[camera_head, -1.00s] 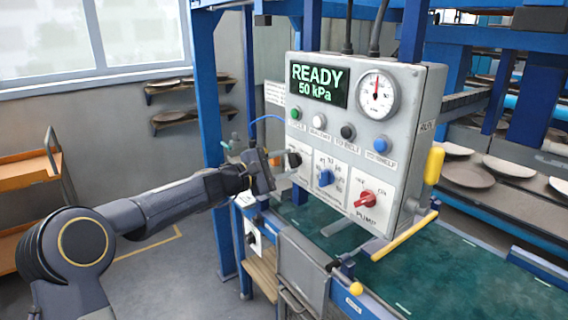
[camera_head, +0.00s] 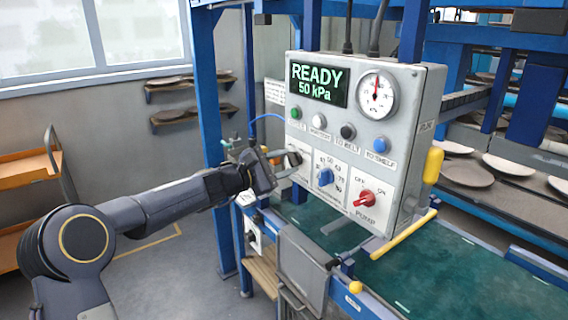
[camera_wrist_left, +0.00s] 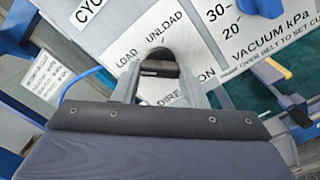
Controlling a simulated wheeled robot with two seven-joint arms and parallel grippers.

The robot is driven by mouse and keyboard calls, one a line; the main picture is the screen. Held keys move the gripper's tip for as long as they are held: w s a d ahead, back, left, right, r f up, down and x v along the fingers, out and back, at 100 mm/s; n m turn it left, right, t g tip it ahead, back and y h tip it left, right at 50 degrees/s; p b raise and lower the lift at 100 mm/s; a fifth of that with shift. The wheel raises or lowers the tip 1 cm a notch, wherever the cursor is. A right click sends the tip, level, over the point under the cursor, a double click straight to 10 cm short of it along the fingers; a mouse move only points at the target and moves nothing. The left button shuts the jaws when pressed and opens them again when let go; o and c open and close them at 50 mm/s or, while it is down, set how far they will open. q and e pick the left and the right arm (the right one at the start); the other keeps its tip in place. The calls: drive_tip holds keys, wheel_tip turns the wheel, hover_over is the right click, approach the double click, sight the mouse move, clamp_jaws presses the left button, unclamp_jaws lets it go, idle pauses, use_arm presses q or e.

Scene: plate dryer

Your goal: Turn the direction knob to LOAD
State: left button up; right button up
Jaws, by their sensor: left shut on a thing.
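The direction knob (camera_wrist_left: 160,68) is dark and sits on a white label plate on the control box, with LOAD printed at its left and UNLOAD above it in the left wrist view. My left gripper (camera_wrist_left: 160,82) is shut on the knob, one finger on each side. In the head view, my left gripper (camera_head: 285,162) reaches the box's left edge and covers most of the knob and its label. A light line shows on the knob, but I cannot tell for sure which word it points at. My right gripper is not in view.
The grey control box (camera_head: 411,140) has a READY 50 kPa display (camera_head: 318,83), a gauge (camera_head: 378,96) and several buttons. The blue vacuum knob (camera_head: 326,177) and red pump knob (camera_head: 366,198) sit right of my gripper. A green belt (camera_head: 440,265) runs below.

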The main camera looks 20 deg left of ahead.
use_arm(q)
drive_tip(key=o, duration=1)
drive_tip(key=shift+s+a, duration=0.1)
drive_tip(key=b+v, duration=0.2)
drive_tip(key=v, duration=0.5)
drive_tip(key=shift+s+a, duration=0.15)
drive_tip(key=shift+s, duration=0.1)
